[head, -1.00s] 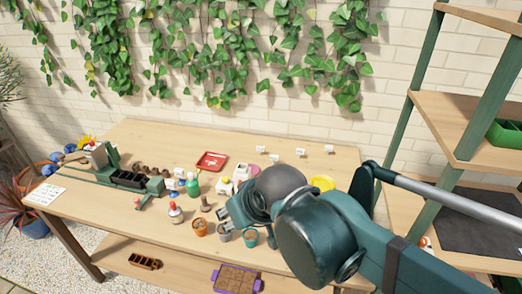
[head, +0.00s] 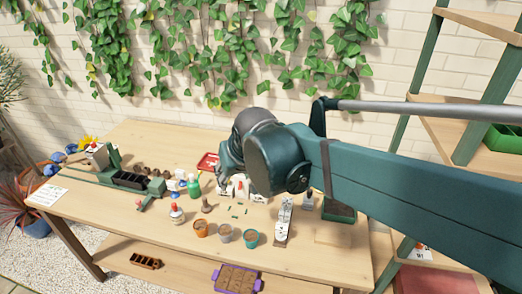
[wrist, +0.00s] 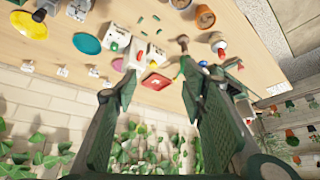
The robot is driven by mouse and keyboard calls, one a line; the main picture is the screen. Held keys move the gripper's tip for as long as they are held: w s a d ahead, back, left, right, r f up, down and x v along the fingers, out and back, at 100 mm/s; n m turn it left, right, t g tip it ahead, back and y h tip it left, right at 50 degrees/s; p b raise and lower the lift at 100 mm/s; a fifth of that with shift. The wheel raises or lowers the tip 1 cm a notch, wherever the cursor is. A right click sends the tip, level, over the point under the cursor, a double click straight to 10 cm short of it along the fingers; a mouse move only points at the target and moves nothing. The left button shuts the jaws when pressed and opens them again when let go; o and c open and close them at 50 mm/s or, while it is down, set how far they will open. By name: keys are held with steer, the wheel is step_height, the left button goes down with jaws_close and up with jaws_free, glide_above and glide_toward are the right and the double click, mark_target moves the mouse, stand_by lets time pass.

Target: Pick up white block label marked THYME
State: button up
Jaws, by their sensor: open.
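Several small white blocks stand in a row near the table's wall-side edge in the wrist view, including a leftmost white block (wrist: 27,67), a middle one (wrist: 63,71) and one nearer my gripper (wrist: 93,71). Their lettering is too small to read, so I cannot tell which is marked THYME. In the head view my arm hides this row. My gripper (wrist: 160,52) is open and empty, its two fingers apart. It is over the table near the red tray (wrist: 156,82), beside the row rather than at it. In the head view the gripper (head: 224,180) is partly hidden by my arm.
A yellow dish (wrist: 27,25) and teal disc (wrist: 87,43) lie near the blocks. Shelves (head: 480,65) stand at right.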

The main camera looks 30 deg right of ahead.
steer(key=w+d+f+m+g+h+p, duration=0.1)
steer(key=w+d+m, duration=0.1)
steer(key=w+d, duration=0.6)
steer(key=w+d+f+m+p, duration=0.15)
steer(key=w+d, duration=0.35)
steer(key=w, duration=0.7)
steer(key=w+d+f+m+g+h+p, duration=0.1)
steer(key=w+d+f+m+g+p, duration=0.1)
steer(key=w+d+f, duration=1.3)
steer(key=shift+d+f+m+p, duration=0.45)
steer(key=shift+d+f+m, duration=0.2)
steer(key=shift+d+f, duration=0.15)
steer(key=shift+r, duration=0.1)
steer(key=shift+x, duration=1.3)
